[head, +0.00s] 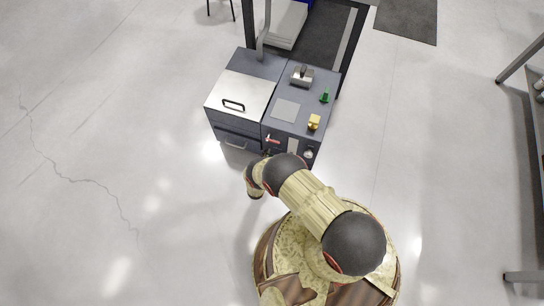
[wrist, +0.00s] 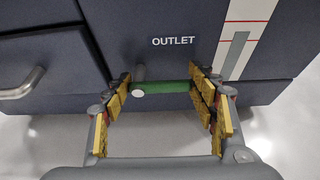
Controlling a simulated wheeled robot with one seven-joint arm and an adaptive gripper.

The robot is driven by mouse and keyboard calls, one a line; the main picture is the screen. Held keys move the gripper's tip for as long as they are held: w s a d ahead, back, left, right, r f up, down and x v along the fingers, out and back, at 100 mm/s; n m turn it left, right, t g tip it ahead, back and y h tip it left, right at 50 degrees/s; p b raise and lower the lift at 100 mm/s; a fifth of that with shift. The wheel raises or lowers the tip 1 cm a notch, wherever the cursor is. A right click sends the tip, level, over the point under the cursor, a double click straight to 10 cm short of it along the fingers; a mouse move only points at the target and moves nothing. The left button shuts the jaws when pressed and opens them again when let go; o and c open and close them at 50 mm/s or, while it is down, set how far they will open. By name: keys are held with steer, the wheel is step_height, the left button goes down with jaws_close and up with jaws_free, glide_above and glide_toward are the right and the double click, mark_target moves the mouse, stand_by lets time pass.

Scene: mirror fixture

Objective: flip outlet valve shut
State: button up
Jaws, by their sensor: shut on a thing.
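The outlet valve has a green handle (wrist: 168,87) that lies level on the dark front panel, with its grey stem at the handle's left end. The OUTLET label (wrist: 174,41) is just above it. My gripper (wrist: 163,96) is around the handle in the wrist view, one yellow-padded finger at each end, shut on it. In the head view my arm reaches the front of the machine (head: 285,110), and my wrist and arm hide the green handle.
A drawer handle (wrist: 24,83) sticks out left of the gripper. A white strip with red lines (wrist: 240,36) runs down the panel at right. In the head view a red-handled valve (head: 272,139) sits on the front above my wrist. The floor (head: 130,120) at left is clear.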

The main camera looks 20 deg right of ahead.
steer(key=o, duration=1.2)
steer(key=v, duration=1.2)
steer(key=shift+f, duration=0.1)
